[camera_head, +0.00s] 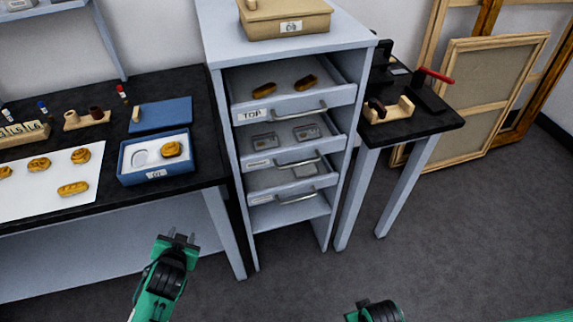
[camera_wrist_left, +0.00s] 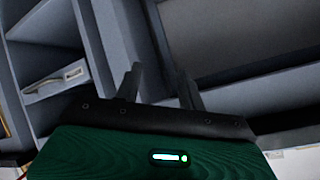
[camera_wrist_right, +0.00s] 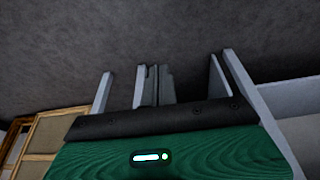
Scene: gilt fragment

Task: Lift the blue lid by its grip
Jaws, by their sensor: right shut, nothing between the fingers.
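The blue lid (camera_head: 165,115) lies flat on the black worktable, just behind the open blue box (camera_head: 156,176). Its small tan grip (camera_head: 136,114) stands up at its left end. The box holds a gilt piece (camera_head: 172,149) in its right part, beside a pale oval recess. My left gripper (camera_head: 179,237) is open and empty in front of the worktable, well short of the lid; its parted fingers also show in the left wrist view (camera_wrist_left: 158,88). My right gripper is shut and empty in the right wrist view (camera_wrist_right: 153,84), far from the lid.
Several gilt pieces lie on a white sheet (camera_head: 40,200) left of the box. A grey drawer cabinet (camera_head: 222,130) with partly open drawers stands right of the worktable. A small black side table (camera_head: 425,124) and wooden frames (camera_head: 497,95) are further right. The floor in front is clear.

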